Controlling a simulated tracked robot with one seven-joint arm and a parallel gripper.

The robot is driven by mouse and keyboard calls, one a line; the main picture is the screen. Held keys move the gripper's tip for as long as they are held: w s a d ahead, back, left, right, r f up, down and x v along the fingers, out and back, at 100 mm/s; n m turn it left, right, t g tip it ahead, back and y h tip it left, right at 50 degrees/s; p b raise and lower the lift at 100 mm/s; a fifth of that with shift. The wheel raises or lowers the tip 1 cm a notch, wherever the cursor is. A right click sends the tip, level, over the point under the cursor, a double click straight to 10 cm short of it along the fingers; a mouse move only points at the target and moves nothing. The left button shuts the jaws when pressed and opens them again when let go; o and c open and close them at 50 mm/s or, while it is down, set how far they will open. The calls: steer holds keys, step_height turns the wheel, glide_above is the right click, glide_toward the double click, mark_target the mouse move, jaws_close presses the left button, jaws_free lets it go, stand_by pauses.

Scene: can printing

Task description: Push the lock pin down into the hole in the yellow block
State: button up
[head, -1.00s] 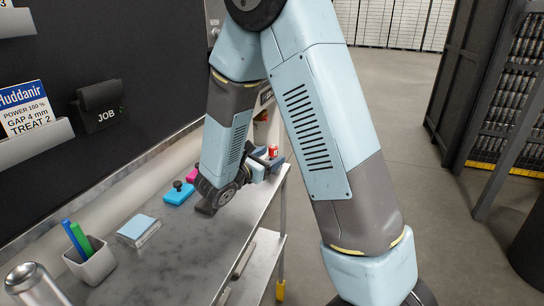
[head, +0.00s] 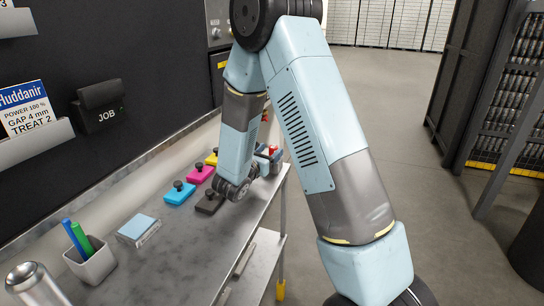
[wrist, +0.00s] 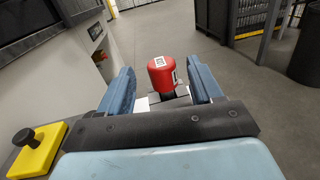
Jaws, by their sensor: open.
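A red cylinder (wrist: 162,74) with a white label stands upright on a dark narrower part in the wrist view. A yellow block (wrist: 38,152) with a black knob lies at the lower left of the wrist view, and shows in the head view (head: 211,159). No hole in it is visible, and the pin's lower end is hidden.
On the grey table (head: 190,245) lie a cyan block (head: 179,194), a magenta block (head: 199,174) and a black block (head: 209,203), each with a knob. A pen cup (head: 92,262) and a pad stack (head: 138,230) stand nearer. Open floor lies right of the table.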

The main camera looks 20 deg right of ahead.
mark_target(275, 146)
steer(key=shift+x, duration=2.65)
steer(key=c, duration=1.1)
